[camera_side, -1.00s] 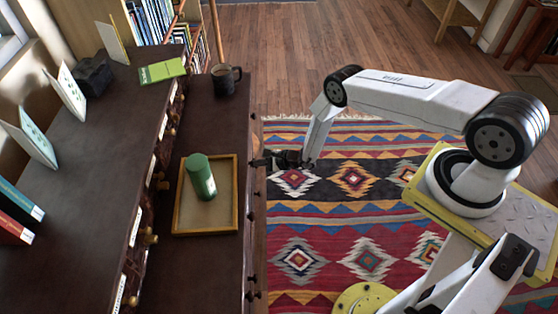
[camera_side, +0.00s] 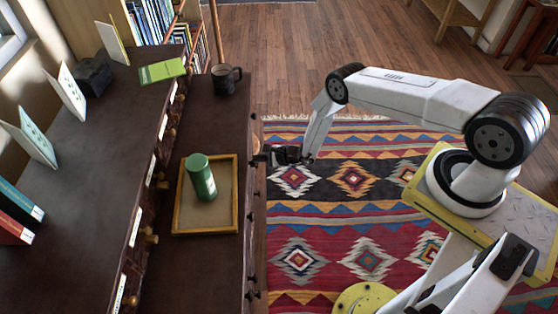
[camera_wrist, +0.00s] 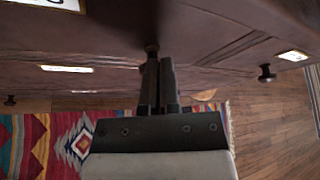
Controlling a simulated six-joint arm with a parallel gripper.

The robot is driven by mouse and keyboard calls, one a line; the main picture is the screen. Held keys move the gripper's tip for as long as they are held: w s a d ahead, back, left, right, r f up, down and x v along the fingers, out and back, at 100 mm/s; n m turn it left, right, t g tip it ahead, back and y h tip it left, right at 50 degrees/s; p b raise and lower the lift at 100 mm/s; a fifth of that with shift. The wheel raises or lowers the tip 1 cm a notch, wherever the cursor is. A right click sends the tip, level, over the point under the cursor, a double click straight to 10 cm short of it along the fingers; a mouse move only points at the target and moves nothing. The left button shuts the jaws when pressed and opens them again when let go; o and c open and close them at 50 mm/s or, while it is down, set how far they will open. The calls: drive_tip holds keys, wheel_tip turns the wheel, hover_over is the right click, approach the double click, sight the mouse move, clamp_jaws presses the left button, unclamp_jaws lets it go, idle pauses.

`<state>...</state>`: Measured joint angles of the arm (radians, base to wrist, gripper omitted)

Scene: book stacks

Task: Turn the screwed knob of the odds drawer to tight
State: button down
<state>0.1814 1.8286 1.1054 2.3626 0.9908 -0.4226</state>
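In the wrist view, a small dark round knob (camera_wrist: 152,48) stands out from the dark brown drawer front, right at my fingertips. My gripper (camera_wrist: 159,62) reaches toward it with its two dark fingers close together and a narrow gap between them. The fingers hide part of the knob, and I cannot tell if they clasp it. In the side view my gripper (camera_side: 262,158) is at the front of the dark cabinet (camera_side: 217,122), level with the tray. Which drawer is the odds drawer cannot be read from the labels.
Other dark knobs (camera_wrist: 267,73) and pale labels (camera_wrist: 65,69) line the drawer fronts. On the cabinet top are a wooden tray (camera_side: 178,221), a green cylinder (camera_side: 201,178) and a dark mug (camera_side: 226,79). A patterned rug (camera_side: 350,215) lies in front, with free floor beyond.

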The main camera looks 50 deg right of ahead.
drive_tip(key=shift+r, duration=0.1)
idle(0.4)
drive_tip(key=shift+r, duration=0.3)
drive_tip(key=shift+s, duration=0.15)
drive_tip(key=s+d, duration=0.4)
drive_tip(key=shift+d, duration=0.1)
idle(0.5)
drive_tip(key=shift+s+a+f, duration=0.25)
drive_tip(key=shift+s+f, duration=0.15)
drive_tip(key=shift+s, duration=0.2)
drive_tip(key=shift+s+a+f, duration=0.2)
drive_tip(key=shift+s+f, duration=0.15)
drive_tip(key=shift+s, duration=0.2)
